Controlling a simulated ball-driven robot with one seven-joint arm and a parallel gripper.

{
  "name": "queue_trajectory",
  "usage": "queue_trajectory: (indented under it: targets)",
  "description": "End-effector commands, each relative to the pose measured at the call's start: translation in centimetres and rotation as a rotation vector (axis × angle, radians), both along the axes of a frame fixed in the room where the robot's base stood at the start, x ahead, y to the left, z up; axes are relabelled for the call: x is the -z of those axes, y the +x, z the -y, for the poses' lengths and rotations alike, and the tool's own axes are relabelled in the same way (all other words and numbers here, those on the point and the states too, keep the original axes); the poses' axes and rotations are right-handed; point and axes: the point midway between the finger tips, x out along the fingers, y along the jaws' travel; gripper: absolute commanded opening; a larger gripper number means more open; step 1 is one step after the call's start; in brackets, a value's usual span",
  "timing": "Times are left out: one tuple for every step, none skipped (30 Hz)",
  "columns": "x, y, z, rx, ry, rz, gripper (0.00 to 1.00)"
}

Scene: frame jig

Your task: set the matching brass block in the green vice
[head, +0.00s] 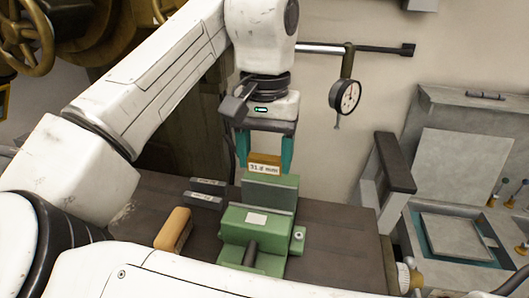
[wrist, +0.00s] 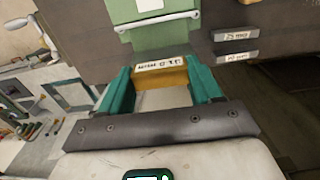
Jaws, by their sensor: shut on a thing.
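My gripper (head: 265,165), with two teal fingers, is shut on a brass block (head: 264,159) carrying a white label that seems to read 31.8 mm; the last digit is blurred. In the wrist view the brass block (wrist: 160,77) lies between the two fingertips. The green vice (head: 256,222) stands on the dark bench; its back jaw shows just below the block in the head view. The vice also shows beyond the block in the wrist view (wrist: 155,32). The block appears above or behind the back jaw; I cannot tell the exact gap.
Two grey labelled blocks (head: 204,192) lie left of the vice on the bench (head: 330,235). A tan rounded piece (head: 173,229) lies at the front left. A dial gauge (head: 345,95) hangs from a rod at the right. A grey case (head: 461,170) stands far right.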

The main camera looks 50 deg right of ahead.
Motion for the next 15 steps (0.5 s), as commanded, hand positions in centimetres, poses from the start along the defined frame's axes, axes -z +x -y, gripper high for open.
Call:
queue_trajectory:
  targets:
    - [0.7, 0.0, 0.0, 0.0, 0.0, 0.0, 0.35]
    - [1.0, 0.0, 0.0, 0.0, -0.001, 0.0, 0.35]
    - [1.2, 0.0, 0.0, 0.0, -0.001, 0.0, 0.35]
    - [1.4, 0.0, 0.0, -0.001, -0.001, 0.0, 0.35]
    - [1.6, 0.0, 0.0, -0.001, -0.001, 0.0, 0.35]
    - [1.9, 0.0, 0.0, -0.001, -0.001, 0.0, 0.35]
    - [2.1, 0.0, 0.0, -0.001, -0.001, 0.0, 0.35]
    - [2.3, 0.0, 0.0, -0.001, -0.001, 0.001, 0.35]
    - [2.6, 0.0, 0.0, -0.001, -0.001, 0.001, 0.35]
    - [2.7, 0.0, 0.0, -0.001, -0.001, 0.0, 0.35]
    - [2.8, 0.0, 0.0, 0.0, -0.001, -0.001, 0.35]
    - [3.1, 0.0, 0.0, 0.0, -0.001, -0.001, 0.35]
    - [3.3, 0.0, 0.0, 0.0, -0.001, -0.001, 0.35]
    - [3.5, 0.0, 0.0, 0.0, -0.001, -0.001, 0.35]
    - [3.8, 0.0, 0.0, 0.0, -0.001, -0.001, 0.35]
